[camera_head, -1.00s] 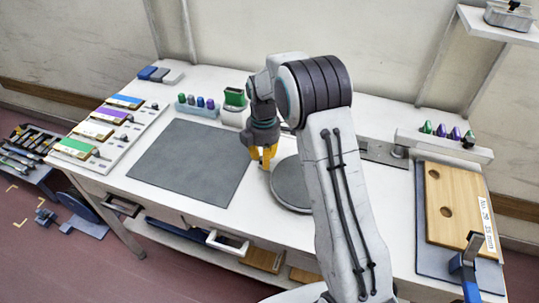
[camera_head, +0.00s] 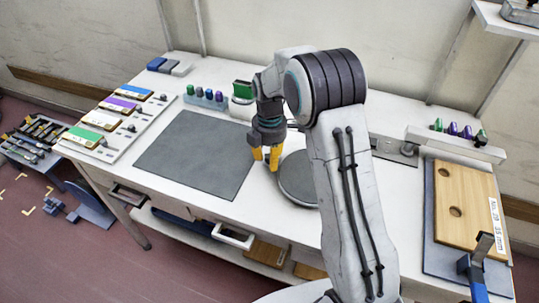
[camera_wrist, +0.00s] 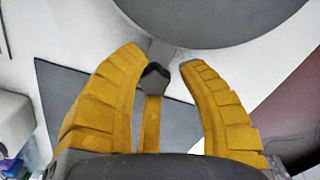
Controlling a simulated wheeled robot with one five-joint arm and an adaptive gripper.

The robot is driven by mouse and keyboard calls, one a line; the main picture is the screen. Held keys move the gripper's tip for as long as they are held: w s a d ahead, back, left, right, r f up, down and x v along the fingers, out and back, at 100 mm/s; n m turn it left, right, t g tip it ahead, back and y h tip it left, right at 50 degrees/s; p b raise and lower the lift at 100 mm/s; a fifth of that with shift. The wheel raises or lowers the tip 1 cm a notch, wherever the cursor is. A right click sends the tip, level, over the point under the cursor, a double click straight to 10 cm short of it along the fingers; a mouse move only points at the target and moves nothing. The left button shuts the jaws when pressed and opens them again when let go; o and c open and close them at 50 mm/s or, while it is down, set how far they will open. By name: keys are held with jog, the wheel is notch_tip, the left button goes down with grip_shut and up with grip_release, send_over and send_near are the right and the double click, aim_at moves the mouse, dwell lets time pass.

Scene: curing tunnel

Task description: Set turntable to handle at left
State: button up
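The turntable (camera_head: 298,185) is a dark grey round disc on the white bench, partly hidden behind my arm. It also shows at the top of the wrist view (camera_wrist: 225,22). A short grey tab sticks out from its rim toward my gripper, with a dark knob (camera_wrist: 155,76) near its end; I take this as the handle. My gripper (camera_head: 266,163) is at the disc's left edge, its yellow fingers pointing down. In the wrist view the fingers stand apart on either side of the tab and knob. Whether any finger touches them I cannot tell.
A dark grey mat (camera_head: 195,155) lies left of the turntable. A rack of coloured pegs (camera_head: 206,98) and a green-topped container (camera_head: 242,91) stand behind. Colour-labelled pieces (camera_head: 103,118) lie at the far left. A wooden board (camera_head: 466,205) lies at the right.

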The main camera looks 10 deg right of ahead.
jog(key=o, duration=0.3)
jog(key=shift+w+r, duration=0.1)
jog(key=shift+w, duration=0.05)
jog(key=shift+w+r, duration=0.1)
jog(key=shift+r, duration=0.4)
notch_tip(320, 180, up, 11)
dwell(0.6)
